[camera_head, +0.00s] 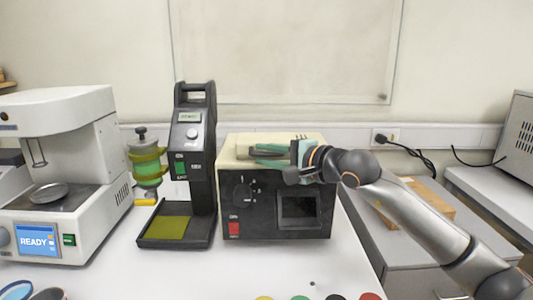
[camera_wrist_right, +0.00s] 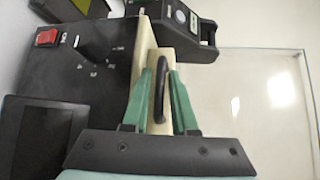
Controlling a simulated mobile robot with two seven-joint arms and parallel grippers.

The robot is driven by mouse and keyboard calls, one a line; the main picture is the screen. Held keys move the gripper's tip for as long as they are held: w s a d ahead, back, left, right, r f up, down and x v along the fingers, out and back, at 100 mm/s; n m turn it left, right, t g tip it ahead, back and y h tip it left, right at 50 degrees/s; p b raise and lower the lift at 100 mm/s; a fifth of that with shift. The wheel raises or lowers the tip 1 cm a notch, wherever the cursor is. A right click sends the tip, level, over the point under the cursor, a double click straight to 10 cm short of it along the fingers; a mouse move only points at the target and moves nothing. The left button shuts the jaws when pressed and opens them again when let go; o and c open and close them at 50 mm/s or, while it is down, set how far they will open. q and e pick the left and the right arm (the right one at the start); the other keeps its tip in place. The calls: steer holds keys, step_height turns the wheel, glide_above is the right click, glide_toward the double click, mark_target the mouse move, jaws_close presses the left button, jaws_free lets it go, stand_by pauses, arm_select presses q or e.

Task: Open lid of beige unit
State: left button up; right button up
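The beige unit (camera_head: 234,150) is a box with a beige top and a black front panel, standing on the white table. It also shows in the right wrist view (camera_wrist_right: 142,48). Its top looks flat and closed. A black lid handle (camera_wrist_right: 160,82) stands on the beige top in the wrist view; in the head view I cannot make it out. My right gripper (camera_head: 254,154) comes in from the right over the top. Its green fingers (camera_wrist_right: 159,72) are apart, one on each side of the handle, with a visible gap. My left gripper is not in view.
A black tester (camera_head: 196,160) stands close to the left of the beige unit. A white machine (camera_head: 100,180) with a lit screen is further left. A cardboard box (camera_head: 428,200) lies on the grey surface at the right. Coloured round caps (camera_head: 300,298) show at the front edge.

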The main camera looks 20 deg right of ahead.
steer(key=shift+c, duration=0.2)
jaws_close()
stand_by(1.1)
